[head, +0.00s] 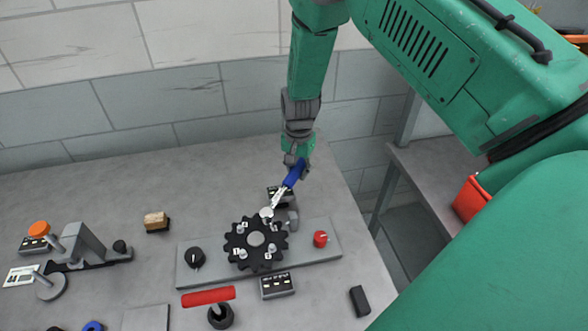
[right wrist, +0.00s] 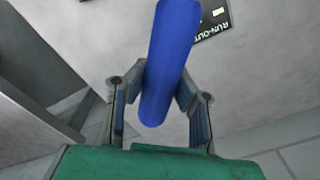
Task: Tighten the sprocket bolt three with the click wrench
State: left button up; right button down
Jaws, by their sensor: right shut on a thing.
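My right gripper (head: 296,162) is shut on the blue handle of the click wrench (head: 291,178), above the back of the bench. In the right wrist view the blue handle (right wrist: 168,60) sits between the two fingers (right wrist: 160,100). The wrench slants down to the left. Its silver head lies over the upper right edge of the black sprocket (head: 240,257); I cannot tell whether it is seated on a bolt. Several numbered bolts stand on the sprocket around a grey hub (head: 256,239). The bolt under the wrench head is hidden. My left gripper is not in view.
The sprocket is on a grey plate (head: 325,250) with a black knob (head: 195,257) and a red knob (head: 320,239). A lever fixture (head: 85,246) stands left.

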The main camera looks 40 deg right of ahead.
jog(key=shift+s+d+m, duration=0.3)
jog(key=shift+s+m, duration=0.3)
jog(key=shift+s, duration=0.15)
jog(key=shift+s+d+m, duration=0.25)
jog(key=shift+s+m, duration=0.25)
jog(key=shift+s, duration=0.25)
jog(key=shift+s+d+m, duration=0.1)
jog(key=shift+s+m, duration=0.5)
jog(key=shift+s, duration=0.2)
jog(key=shift+w, duration=0.1)
jog(key=shift+w+n, duration=0.3)
